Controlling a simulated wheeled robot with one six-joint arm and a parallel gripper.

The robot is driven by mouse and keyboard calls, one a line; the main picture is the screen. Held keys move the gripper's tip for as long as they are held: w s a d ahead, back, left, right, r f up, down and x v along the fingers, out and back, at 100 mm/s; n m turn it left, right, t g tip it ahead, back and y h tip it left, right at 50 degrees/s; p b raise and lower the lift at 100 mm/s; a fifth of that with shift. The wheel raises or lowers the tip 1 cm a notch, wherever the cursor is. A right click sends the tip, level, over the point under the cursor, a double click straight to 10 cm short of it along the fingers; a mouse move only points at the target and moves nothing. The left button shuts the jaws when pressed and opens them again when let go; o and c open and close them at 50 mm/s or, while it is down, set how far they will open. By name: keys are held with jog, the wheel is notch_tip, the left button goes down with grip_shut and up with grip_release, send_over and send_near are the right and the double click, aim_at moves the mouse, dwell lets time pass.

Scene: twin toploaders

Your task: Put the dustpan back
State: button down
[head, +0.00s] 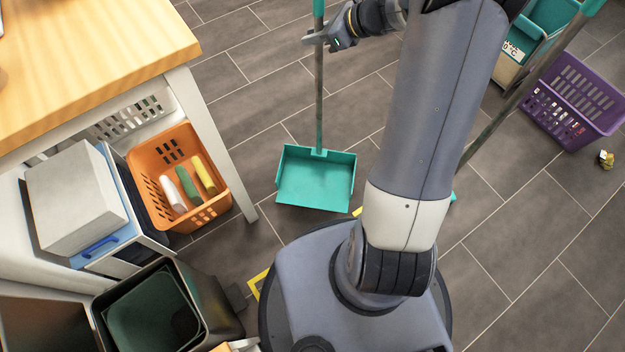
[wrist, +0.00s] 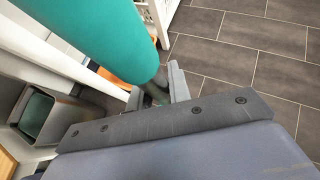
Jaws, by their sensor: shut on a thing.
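The dustpan (head: 315,182) is teal with a long upright handle, and its pan hangs at or just above the tiled floor; I cannot tell whether it touches. My gripper (head: 319,39) is shut on the grey-green pole of the handle, well above the pan. In the wrist view my gripper (wrist: 162,93) closes around the pole just below the thick teal grip (wrist: 105,38), which fills the upper left. The pan is not visible in the wrist view. Yellow floor marking (head: 257,284) shows beside my base, partly hidden by it.
A wooden-topped table (head: 95,60) stands left, with an orange basket (head: 150,160) below. An open dark bin (head: 215,300) is at lower left. A second pole (head: 520,92) leans at right, near a purple basket (head: 570,105) and crumpled litter (head: 606,159).

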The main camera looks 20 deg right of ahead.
aim_at(322, 68)
jog(key=shift+d+f+b, duration=0.1)
jog(key=shift+f+b, duration=0.3)
jog(key=shift+b, duration=1.75)
jog(key=shift+r+b, duration=0.25)
jog(key=shift+b, duration=0.25)
jog(key=shift+f, duration=0.1)
notch_tip(322, 68, down, 10)
jog(key=b, duration=0.4)
jog(key=shift+b, duration=0.3)
jog(key=c, duration=1.8)
grip_release()
jog(key=shift+s, duration=0.1)
jog(key=o, duration=0.5)
